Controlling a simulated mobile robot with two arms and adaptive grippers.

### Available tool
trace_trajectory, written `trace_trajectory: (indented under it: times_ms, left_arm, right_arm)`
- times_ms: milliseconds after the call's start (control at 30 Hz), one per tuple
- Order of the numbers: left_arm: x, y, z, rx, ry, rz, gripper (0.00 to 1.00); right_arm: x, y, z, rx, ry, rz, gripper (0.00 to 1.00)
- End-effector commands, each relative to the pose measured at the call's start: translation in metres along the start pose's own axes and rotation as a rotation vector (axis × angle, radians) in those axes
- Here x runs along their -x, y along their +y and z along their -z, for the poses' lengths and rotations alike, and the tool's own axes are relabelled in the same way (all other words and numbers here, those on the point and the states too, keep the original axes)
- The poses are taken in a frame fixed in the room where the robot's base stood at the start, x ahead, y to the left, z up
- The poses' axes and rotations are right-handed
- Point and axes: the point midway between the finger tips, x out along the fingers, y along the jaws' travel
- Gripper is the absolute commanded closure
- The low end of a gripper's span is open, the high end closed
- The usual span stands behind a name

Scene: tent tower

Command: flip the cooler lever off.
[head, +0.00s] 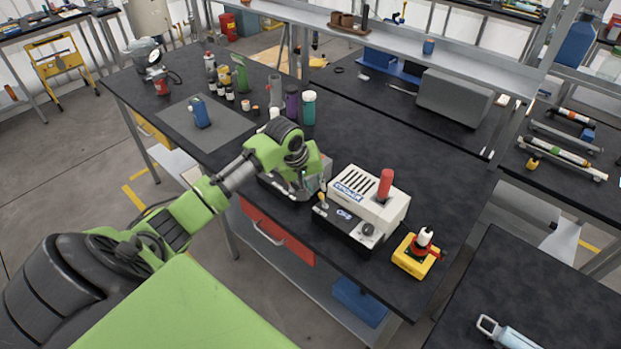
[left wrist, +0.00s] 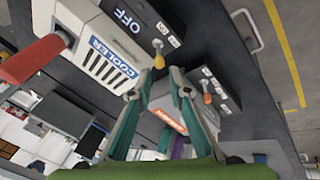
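The cooler (head: 362,203) is a white box with a blue COOLER label and a black front panel reading OFF. It also shows in the left wrist view (left wrist: 76,32). Its small lever (left wrist: 157,47), with a yellow tip, stands out from the panel; it also shows in the head view (head: 322,199). I cannot tell clearly which way it is set. My left gripper (left wrist: 160,72) is open, with a gap between its teal fingertips. The lever is just beyond the tips, not between them. My right gripper is not in view.
A similar grey device with an orange label (left wrist: 171,117) and its own orange-tipped lever (left wrist: 207,98) stands beside the cooler. A red cylinder (head: 385,184) stands up from the cooler. A yellow box with a red part (head: 416,255) sits to the right. Bottles (head: 308,108) stand behind my arm.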

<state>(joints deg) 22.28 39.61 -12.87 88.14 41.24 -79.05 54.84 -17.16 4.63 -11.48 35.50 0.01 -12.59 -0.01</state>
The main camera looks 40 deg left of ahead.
Motion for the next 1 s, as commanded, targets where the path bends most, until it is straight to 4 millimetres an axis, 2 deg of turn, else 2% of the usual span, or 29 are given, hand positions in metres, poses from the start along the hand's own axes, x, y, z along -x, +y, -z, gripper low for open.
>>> trace_trajectory:
  times_ms: [100,333,933,1000]
  left_arm:
    - [0.025,0.000,0.001,-0.002,0.002,-0.001,0.82]
    - [0.051,0.000,0.000,0.000,0.000,0.000,0.82]
    - [0.055,0.000,0.000,0.000,-0.001,0.000,0.82]
    - [0.052,-0.001,-0.005,-0.013,-0.005,0.002,0.82]
  right_arm:
    - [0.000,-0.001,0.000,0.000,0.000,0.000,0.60]
    - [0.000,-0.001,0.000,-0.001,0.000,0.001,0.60]
    - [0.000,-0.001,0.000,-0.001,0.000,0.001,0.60]
    - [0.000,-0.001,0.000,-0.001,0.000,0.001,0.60]
